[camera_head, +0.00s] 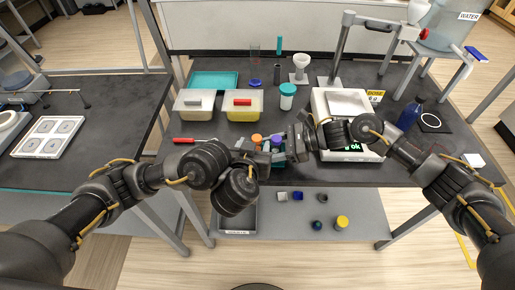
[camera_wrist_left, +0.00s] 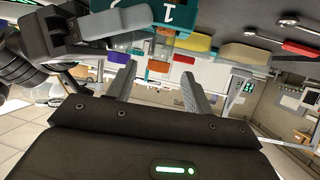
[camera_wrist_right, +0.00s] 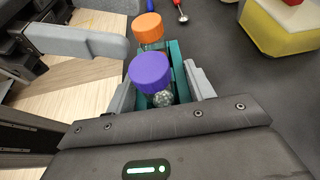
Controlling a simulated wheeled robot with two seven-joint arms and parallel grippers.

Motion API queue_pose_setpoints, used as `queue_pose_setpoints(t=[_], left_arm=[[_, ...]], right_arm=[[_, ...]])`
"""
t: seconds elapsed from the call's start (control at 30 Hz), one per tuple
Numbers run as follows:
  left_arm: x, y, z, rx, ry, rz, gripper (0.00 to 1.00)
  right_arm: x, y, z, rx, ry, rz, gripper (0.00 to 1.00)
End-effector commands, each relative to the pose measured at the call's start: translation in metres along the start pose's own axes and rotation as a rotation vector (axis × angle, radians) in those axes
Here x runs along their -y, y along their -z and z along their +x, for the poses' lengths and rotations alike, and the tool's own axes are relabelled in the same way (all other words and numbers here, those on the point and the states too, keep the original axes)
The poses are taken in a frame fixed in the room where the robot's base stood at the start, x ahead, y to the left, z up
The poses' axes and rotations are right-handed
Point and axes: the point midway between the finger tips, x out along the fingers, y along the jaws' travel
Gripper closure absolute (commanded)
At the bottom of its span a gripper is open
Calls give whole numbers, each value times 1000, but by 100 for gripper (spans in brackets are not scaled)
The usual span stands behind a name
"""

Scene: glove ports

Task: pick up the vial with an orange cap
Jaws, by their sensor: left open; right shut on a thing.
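The vial with an orange cap (camera_head: 257,139) stands in a small teal rack near the table's front edge. In the right wrist view its orange cap (camera_wrist_right: 148,27) is behind a purple-capped vial (camera_wrist_right: 150,72). My right gripper (camera_head: 287,146) is shut on the teal rack (camera_wrist_right: 178,75). My left gripper (camera_head: 263,158) is open and close to the rack's left front. In the left wrist view the orange cap (camera_wrist_left: 158,66) is beyond the gap between the left fingers, apart from them. I cannot tell whether the rack touches the table.
A balance (camera_head: 345,105) stands to the right, close to my right arm. A red-handled tool (camera_head: 190,140) lies left. A lower shelf (camera_head: 365,220) holds several small containers.

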Motion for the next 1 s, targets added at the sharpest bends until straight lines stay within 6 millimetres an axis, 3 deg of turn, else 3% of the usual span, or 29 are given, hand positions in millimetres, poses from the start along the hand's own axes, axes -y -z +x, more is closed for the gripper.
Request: queue_pose_setpoints(t=[0.1,0.3,0.63,1.0], left_arm=[[-2,7,21,-4,4,5,49],[-3,6,38,-3,0,2,49],[-2,5,42,0,1,0,49],[-2,5,42,0,1,0,97]], right_arm=[[0,-1,0,1,1,-1,72],[0,-1,0,1,1,-1,72],[0,-1,0,1,0,-1,72],[0,-1,0,1,1,-1,72]])
